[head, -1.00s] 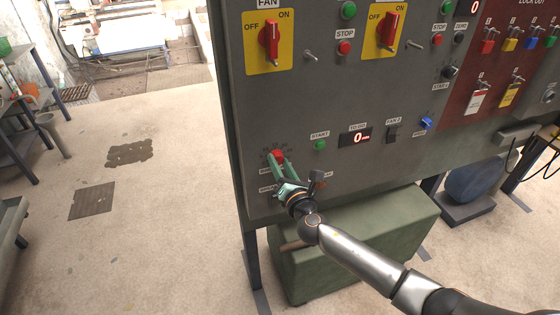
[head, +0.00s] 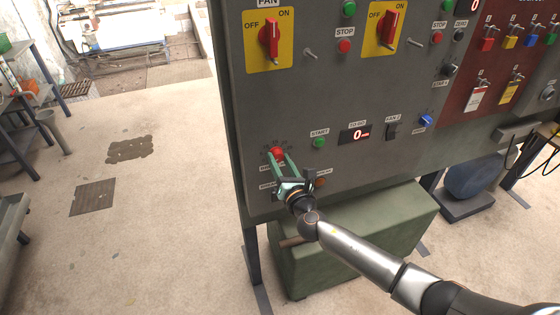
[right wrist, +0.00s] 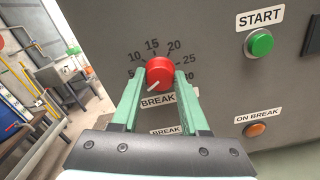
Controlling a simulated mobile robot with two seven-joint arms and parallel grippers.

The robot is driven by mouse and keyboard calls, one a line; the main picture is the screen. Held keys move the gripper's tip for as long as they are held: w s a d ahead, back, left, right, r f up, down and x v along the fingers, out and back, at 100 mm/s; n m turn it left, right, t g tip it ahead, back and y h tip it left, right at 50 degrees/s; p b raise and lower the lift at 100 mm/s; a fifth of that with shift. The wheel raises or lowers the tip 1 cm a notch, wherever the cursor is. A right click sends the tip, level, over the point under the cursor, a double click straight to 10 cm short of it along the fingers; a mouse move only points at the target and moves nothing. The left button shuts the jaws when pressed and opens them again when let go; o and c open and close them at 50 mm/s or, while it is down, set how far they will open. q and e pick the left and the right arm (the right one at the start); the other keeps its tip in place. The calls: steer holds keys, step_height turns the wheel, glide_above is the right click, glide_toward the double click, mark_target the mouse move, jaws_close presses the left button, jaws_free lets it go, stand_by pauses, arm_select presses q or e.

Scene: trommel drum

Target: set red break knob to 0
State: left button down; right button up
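The red break knob (right wrist: 160,73) sits on the grey panel above a BREAK label. Its white pointer line points to the lower left, below the 5 mark; the scale figure there is hidden behind a finger. In the head view the knob (head: 277,153) is at the panel's lower left. My right gripper (head: 283,158) has its green fingers apart, one on each side of the knob; it also shows in the right wrist view (right wrist: 159,76). I cannot tell whether either finger touches the knob. My left gripper is not in view.
A green START button (right wrist: 261,43) and an orange ON BREAK button (right wrist: 256,129) are right of the knob. A display (head: 356,135) reads 0. A green box (head: 355,240) stands below the panel. The floor to the left is mostly clear.

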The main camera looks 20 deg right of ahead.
steer(key=o, duration=0.4)
steer(key=s, duration=1.2)
steer(key=shift+s+d, duration=0.2)
steer(key=shift+s, duration=0.1)
steer(key=s+f+m+g, duration=0.3)
steer(key=s+f+m, duration=0.3)
steer(key=m, duration=0.4)
steer(key=s+a+f+m+g+y, duration=0.1)
steer(key=s+f+m+g, duration=0.1)
steer(key=s+f+m, duration=0.5)
steer(key=s+a+f+m+g, duration=0.1)
steer(key=s+f+m+g, duration=0.2)
steer(key=s+f+m, duration=0.4)
steer(key=shift+s+f+m+g+y, duration=0.15)
steer(key=shift+s+m, duration=0.15)
steer(key=shift+m, duration=0.75)
steer(key=shift+s+m+g+y, duration=0.1)
steer(key=shift+s+m, duration=0.15)
steer(key=shift+m, duration=0.75)
steer(key=shift+s+f+m+g+y, duration=0.15)
steer(key=shift+s+m, duration=0.15)
steer(key=shift+m, duration=0.75)
